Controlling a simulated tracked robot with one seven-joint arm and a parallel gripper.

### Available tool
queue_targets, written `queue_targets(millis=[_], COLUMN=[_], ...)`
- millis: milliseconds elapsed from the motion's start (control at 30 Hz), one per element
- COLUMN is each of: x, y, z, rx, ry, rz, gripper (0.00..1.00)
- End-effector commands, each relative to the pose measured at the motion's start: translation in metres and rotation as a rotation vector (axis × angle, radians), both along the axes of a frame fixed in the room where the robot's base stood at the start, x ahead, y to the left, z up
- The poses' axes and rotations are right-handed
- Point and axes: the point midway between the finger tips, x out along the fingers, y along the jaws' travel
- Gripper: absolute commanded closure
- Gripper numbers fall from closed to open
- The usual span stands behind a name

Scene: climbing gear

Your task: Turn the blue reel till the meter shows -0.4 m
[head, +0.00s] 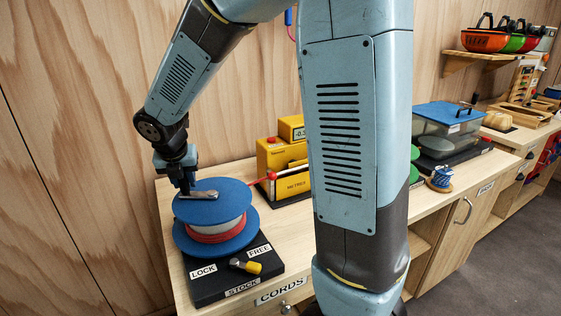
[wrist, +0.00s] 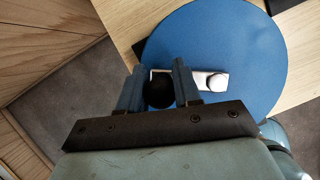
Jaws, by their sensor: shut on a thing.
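The blue reel (head: 215,203) stands on a black base (head: 228,281) on the bench, with red and white cord wound between its discs. A pale metal crank (head: 201,195) lies across its top disc; it also shows in the wrist view (wrist: 215,81). My gripper (head: 184,188) is over the left part of the disc. In the wrist view my gripper (wrist: 160,88) is shut on the black crank knob (wrist: 158,93), one finger on each side.
A yellow-handled lever (head: 246,266) on the base points to the right, below the FREE label (head: 259,250) and away from LOCK (head: 203,271). A yellow METRES box (head: 280,168) stands behind the reel. A blue-lidded bin (head: 448,120) is to the right.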

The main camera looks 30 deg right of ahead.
Motion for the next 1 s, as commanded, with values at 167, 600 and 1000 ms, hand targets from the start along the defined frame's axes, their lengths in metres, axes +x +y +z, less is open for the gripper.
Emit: queue_targets(millis=[167,600,1000], x=[-0.0018,-0.0022,-0.001], y=[-0.0005,-0.0007,-0.0002], z=[-0.0035,-0.004,-0.0019], rx=[-0.003,-0.004,-0.002], ry=[0.008,0.009,0.005], rz=[0.0,0.0,0.0], gripper=[0.97,0.97,0.38])
